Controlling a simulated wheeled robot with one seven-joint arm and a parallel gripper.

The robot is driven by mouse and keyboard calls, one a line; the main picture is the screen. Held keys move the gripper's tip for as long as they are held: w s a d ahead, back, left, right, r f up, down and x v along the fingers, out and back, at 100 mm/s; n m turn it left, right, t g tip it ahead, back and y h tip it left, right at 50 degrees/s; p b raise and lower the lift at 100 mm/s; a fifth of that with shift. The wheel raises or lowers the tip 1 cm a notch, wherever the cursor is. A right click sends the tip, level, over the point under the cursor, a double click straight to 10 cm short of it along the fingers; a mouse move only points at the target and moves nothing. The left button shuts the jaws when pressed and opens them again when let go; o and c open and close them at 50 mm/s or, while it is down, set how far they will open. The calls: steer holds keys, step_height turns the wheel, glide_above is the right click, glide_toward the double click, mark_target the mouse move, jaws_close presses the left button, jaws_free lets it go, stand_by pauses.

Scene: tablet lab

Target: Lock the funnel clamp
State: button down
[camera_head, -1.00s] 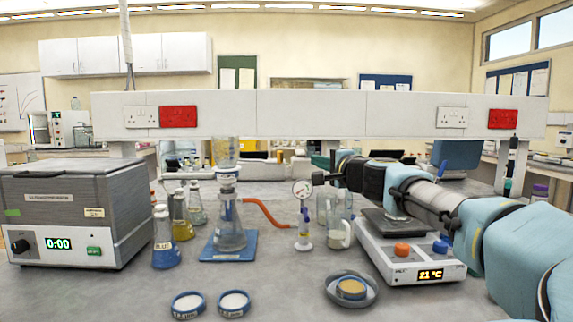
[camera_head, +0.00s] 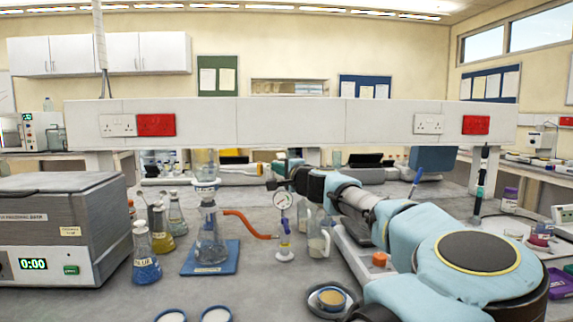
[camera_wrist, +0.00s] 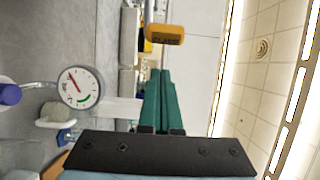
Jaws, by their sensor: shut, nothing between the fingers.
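The funnel stack stands left of centre in the head view. A clear flask (camera_head: 210,240) sits on a blue base (camera_head: 222,258), with a pale collar (camera_head: 206,190) and a clear funnel (camera_head: 205,165) above it. The clamp cannot be made out clearly at this size. My gripper (camera_head: 272,185) is in the air to the right of the collar, apart from it, near the top of the gauge. In the wrist view its green fingers (camera_wrist: 160,75) are together and empty.
A round gauge (camera_head: 283,200) on a stand is close to my gripper, also in the wrist view (camera_wrist: 80,87). An orange hose (camera_head: 248,224) links flask and gauge stand. A glass jug (camera_head: 318,242) is at right, several flasks (camera_head: 160,232) at left.

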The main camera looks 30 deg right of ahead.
steer(key=a, duration=0.1)
steer(key=s+a+p, duration=0.1)
steer(key=a, duration=0.1)
steer(key=shift+s, duration=0.15)
steer(key=shift+a, duration=0.15)
